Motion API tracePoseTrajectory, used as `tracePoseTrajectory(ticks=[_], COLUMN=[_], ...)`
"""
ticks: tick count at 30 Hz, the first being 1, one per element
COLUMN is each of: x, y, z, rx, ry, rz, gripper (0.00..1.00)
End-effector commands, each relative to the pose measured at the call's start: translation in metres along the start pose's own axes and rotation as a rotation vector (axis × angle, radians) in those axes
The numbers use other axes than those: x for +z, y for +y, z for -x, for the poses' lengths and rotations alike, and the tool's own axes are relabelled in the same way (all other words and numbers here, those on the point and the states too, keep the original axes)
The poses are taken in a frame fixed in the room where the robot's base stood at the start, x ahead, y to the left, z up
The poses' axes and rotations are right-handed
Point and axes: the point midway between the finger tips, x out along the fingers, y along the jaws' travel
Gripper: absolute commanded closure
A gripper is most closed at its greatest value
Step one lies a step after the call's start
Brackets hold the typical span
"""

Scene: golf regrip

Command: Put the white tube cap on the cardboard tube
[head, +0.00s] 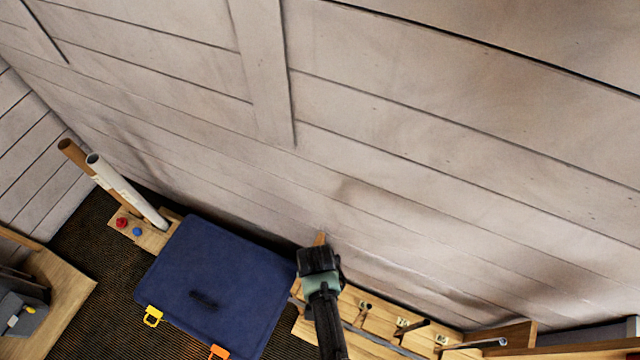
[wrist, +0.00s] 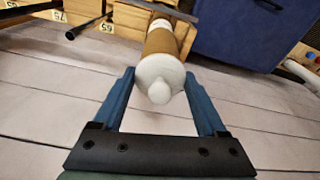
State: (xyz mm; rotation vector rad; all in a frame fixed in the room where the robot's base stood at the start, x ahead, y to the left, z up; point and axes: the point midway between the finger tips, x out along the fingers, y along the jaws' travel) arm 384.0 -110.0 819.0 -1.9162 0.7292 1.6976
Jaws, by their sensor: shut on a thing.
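The white tube cap (wrist: 160,82), a round disc with a knob, sits between the blue fingers of my gripper (wrist: 161,72) in the wrist view. My gripper is shut on it. The brown cardboard tube (wrist: 163,43), with a pale band, is directly behind the cap and in line with it. The cap covers the near end of the tube; I cannot tell whether it is seated or only close. In the head view my gripper (head: 319,262) is beside the wall, and a small brown piece of tube (head: 320,238) shows past it. The cap is hidden there.
A blue case (head: 215,280) stands left of my gripper. A brown tube (head: 75,155) and a white tube (head: 125,190) lean in a wooden holder at the left. A numbered wooden rack (head: 380,325) runs along the wall to the right.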

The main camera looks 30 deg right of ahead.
Motion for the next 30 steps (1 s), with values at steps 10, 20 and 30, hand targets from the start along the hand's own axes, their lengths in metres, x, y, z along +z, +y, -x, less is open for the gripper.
tracePoseTrajectory(ticks=[10,20,30], x=[0.0,0.0,0.0], y=[0.0,0.0,0.0], z=[-0.003,0.002,0.052], rx=[0.0,-0.001,-0.001], ry=[0.0,0.002,0.003], rz=[0.0,0.0,0.001], gripper=[0.0,0.0,0.0])
